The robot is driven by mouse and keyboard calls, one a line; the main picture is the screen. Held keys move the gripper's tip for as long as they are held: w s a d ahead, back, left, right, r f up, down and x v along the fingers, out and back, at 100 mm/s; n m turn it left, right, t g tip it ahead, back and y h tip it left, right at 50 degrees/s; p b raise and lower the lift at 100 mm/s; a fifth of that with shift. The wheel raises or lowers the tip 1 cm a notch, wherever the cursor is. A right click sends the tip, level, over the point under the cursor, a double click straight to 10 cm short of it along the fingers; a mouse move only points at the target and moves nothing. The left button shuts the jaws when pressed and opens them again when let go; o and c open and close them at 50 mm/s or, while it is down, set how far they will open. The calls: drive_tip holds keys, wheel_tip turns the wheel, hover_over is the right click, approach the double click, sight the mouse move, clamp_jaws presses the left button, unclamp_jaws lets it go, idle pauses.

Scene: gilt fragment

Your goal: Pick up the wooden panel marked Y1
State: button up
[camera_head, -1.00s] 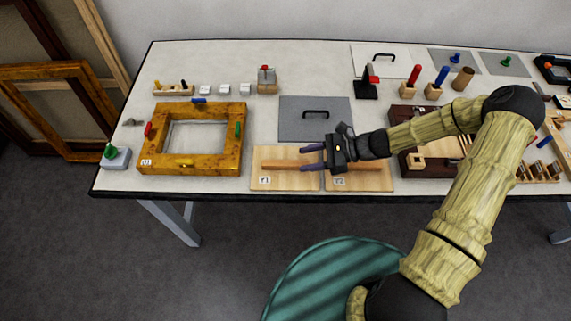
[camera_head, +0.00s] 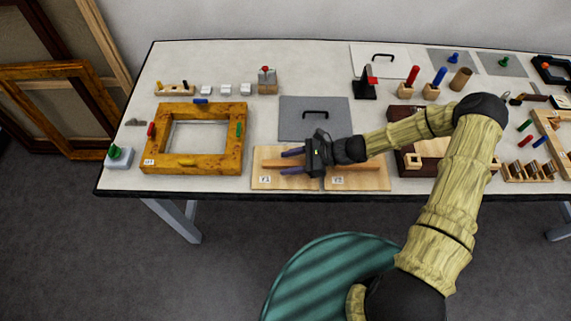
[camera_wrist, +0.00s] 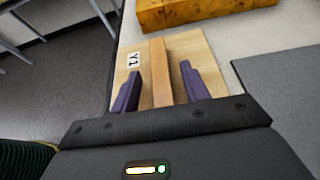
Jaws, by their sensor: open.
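The wooden panel marked Y1 (camera_head: 268,182) lies flat near the front edge of the table, with a raised wooden bar (camera_head: 275,163) along its middle. In the wrist view the Y1 panel (camera_wrist: 197,52) shows its label at left and its bar (camera_wrist: 159,72) running away from me. My gripper (camera_head: 291,162) is open above the panel, its two purple fingers pointing left. In the wrist view my gripper's fingers (camera_wrist: 161,80) stand on either side of the bar, with a gap on each side. Their height above the panel is hard to tell.
A second panel, marked Y2 (camera_head: 367,180), lies directly right of Y1, partly under my gripper. A grey mat (camera_head: 338,116) with a black handle lies behind. The table's front edge is close to the panels.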

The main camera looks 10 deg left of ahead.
sight(291, 163)
idle(0.4)
clamp_jaws()
drive_tip(key=shift+r, duration=0.1)
wheel_tip(291, 163, up, 10)
drive_tip(key=b, duration=0.1)
drive_tip(key=shift+b, duration=0.4)
